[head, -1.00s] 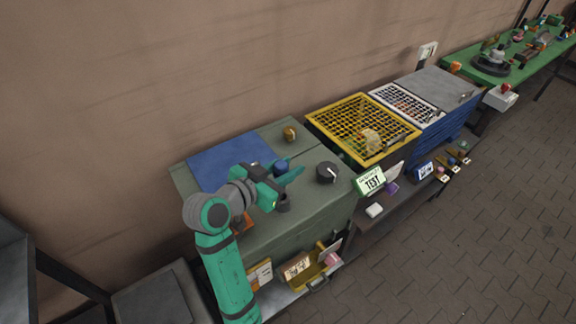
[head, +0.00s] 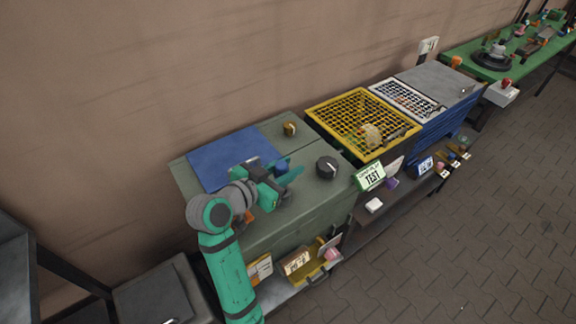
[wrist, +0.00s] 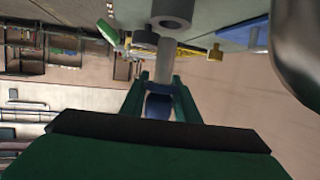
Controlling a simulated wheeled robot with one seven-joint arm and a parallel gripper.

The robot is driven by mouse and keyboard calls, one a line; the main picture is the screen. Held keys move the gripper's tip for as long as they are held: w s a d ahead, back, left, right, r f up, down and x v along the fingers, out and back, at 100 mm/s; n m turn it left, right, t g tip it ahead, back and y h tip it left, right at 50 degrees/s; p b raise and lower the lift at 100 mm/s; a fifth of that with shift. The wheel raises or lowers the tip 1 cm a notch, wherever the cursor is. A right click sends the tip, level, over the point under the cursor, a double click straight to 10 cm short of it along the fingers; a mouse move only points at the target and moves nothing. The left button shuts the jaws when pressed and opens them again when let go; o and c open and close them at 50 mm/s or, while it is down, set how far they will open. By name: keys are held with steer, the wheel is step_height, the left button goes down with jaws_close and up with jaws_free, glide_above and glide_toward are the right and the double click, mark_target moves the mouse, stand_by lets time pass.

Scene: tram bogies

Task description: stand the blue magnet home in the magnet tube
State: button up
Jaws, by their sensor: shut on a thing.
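My gripper (head: 286,173) is over the green cabinet top, and its two green fingers also show in the wrist view (wrist: 160,86). They are shut on the blue magnet (wrist: 158,106), whose blue part lies between them. A grey shaft (wrist: 166,64) runs from the fingers toward a dark grey round tube with a hole (wrist: 172,20), which looks like the magnet tube. I cannot tell whether the shaft is in the hole or only in line with it. In the head view a blue bit shows by the fingertips, and the gripper largely hides the tube.
A blue mat (head: 225,158) lies on the cabinet top (head: 305,200) behind my gripper. A black knob (head: 327,167) stands close to its right and a brass knob (head: 290,129) behind. A yellow mesh basket (head: 345,118) and a green TEST sign (head: 371,177) are further right.

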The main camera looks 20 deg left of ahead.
steer(key=shift+f, duration=2.2)
steer(key=o, duration=1.2)
steer(key=v, duration=1.1)
steer(key=shift+d+f, duration=0.1)
